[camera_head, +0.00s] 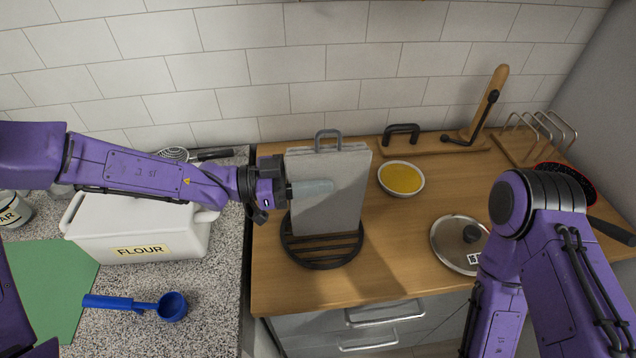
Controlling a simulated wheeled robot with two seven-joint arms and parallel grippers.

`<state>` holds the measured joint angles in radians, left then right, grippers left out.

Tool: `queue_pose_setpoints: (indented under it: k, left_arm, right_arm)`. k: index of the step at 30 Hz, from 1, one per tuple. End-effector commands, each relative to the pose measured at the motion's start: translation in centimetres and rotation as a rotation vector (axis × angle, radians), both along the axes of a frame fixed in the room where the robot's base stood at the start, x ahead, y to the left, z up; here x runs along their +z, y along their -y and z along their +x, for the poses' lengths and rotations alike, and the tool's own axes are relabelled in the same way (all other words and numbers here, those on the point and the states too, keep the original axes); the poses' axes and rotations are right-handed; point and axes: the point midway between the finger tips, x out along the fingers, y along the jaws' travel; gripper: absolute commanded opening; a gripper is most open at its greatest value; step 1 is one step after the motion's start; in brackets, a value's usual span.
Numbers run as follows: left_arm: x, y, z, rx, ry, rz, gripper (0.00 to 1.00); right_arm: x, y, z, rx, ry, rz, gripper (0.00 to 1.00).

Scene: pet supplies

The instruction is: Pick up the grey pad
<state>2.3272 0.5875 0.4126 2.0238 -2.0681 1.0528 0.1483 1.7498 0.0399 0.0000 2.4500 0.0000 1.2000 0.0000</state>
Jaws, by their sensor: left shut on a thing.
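The grey pad (335,213) is a flat, upright, roughly rectangular slab in the middle of the head view. It stands over a round black slatted stand (323,250) on the wooden counter; whether its lower edge touches the stand is hard to tell. A grey arched handle (328,136) shows at its top edge. My left gripper (312,189) reaches in from the left and is shut on the pad, with its pale fingers across the pad's left half. My right arm comes in at the lower right and its gripper is out of view.
A white flour box (140,234) and blue scoop (171,306) are at left. On the wooden counter (405,284), a bowl of yellow contents (401,179) and a pot lid (459,244) stand right of the pad. A wire rack (545,137) is farther right. A tiled wall is behind.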

Motion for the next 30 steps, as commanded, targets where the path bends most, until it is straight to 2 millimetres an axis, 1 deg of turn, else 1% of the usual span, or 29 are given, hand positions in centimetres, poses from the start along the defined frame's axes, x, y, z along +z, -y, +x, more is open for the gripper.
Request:
queue_pose_setpoints:
  k: [4, 5, 11, 12, 15, 21, 26, 30]
  left_arm:
    - [2.7, 0.2, -0.3, -0.002, 0.006, -0.001, 0.0]
    - [3.2, 0.6, -0.8, -0.004, 0.007, -0.001, 0.0]
    - [7.9, 3.2, -3.9, -0.004, 0.01, 0.002, 0.0]
    - [8.4, 3.8, -4.7, -0.005, 0.006, 0.001, 0.0]
    - [9.4, 5.5, -6.6, -0.004, 0.005, 0.001, 0.0]
    - [11.2, 7.9, -9.4, -0.002, 0.003, 0.001, 0.0]
    - [12.0, 8.8, -10.5, -0.001, 0.002, -0.001, 0.0]
    - [12.2, 9.1, -10.7, 0.0, 0.0, -0.001, 0.0]
  right_arm:
    - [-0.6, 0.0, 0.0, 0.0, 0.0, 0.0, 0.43]
    - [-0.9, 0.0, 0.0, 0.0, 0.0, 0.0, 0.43]
    - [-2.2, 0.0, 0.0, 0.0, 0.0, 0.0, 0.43]
    - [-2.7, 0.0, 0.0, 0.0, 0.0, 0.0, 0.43]
    - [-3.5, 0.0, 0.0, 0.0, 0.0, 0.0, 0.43]
    - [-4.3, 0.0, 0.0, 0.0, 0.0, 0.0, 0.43]
    - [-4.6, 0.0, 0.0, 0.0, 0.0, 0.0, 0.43]
    - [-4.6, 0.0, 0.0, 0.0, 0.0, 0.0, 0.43]
